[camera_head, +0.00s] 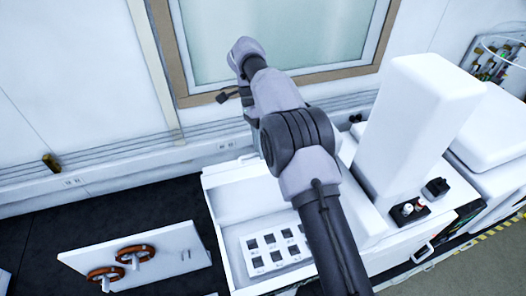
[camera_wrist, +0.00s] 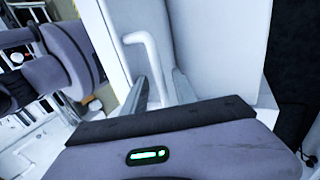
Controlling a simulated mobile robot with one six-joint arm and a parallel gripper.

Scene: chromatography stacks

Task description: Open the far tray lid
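In the wrist view a white bent bar handle (camera_wrist: 152,50) rises beside a pale panel (camera_wrist: 210,45). My gripper (camera_wrist: 160,80) has its two grey fingers apart, one on each side of the handle's lower part. A gap seems to show between the fingers and the bar; contact is not clear. In the head view a white open-topped tray (camera_head: 216,182) lies below my arm, with a white block of several dark square slots (camera_head: 275,250) in it. My arm covers the tray's right side, and I cannot make out the fingers or the handle there.
A tall white instrument (camera_head: 425,110) stands right of my arm, with a black holder (camera_head: 410,212) at its base. A white panel with two brown-red rings (camera_head: 136,254) is at lower left on the dark bench (camera_head: 110,215). A window (camera_head: 320,40) is behind.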

